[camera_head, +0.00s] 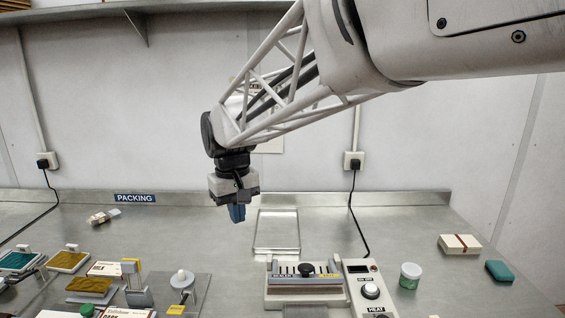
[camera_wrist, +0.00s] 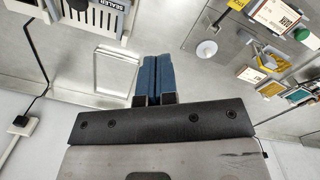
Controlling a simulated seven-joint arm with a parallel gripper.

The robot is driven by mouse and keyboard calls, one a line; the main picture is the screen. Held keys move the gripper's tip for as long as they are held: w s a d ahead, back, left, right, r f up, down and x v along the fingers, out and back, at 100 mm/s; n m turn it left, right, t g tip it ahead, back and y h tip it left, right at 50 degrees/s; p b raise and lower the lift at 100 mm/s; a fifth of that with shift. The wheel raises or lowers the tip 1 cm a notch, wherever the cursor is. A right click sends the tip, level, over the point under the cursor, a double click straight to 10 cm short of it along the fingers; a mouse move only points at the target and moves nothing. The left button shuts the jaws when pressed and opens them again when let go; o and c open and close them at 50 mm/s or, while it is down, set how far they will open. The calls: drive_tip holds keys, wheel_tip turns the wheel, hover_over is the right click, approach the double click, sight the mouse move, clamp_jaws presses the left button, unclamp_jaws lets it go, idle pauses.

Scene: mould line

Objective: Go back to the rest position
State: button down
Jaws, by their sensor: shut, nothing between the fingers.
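My gripper (camera_head: 237,214) hangs from my arm above the back middle of the metal bench, pointing down. Its blue fingers are together with nothing between them. In the wrist view the two blue fingers (camera_wrist: 153,80) also lie side by side, shut and empty. The gripper is apart from everything on the bench, left of a shallow metal tray (camera_head: 262,249) and above bench level.
A sealer (camera_head: 305,298) and a heat control box (camera_head: 369,291) stand at front centre. A green-labelled tub (camera_head: 410,275), a white box (camera_head: 459,244) and a teal block (camera_head: 499,271) are right. Boxes and colored trays (camera_head: 68,261) crowd the front left. Bench behind the gripper is clear.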

drive_tip(key=s+d+f+m+t, duration=0.1)
drive_tip(key=s+d+f+m, duration=0.2)
drive_tip(key=s+d, duration=0.9)
drive_tip(key=s+d+f+m+t, duration=0.1)
drive_tip(key=s+d+f+m, duration=0.2)
drive_tip(key=s+d, duration=0.9)
drive_tip(key=d+f, duration=0.1)
drive_tip(key=d, duration=0.3)
drive_tip(key=shift+s+d+f+t, duration=0.2)
drive_tip(key=shift+f+t, duration=0.1)
drive_tip(key=shift+t, duration=0.1)
drive_tip(key=shift+w, duration=0.1)
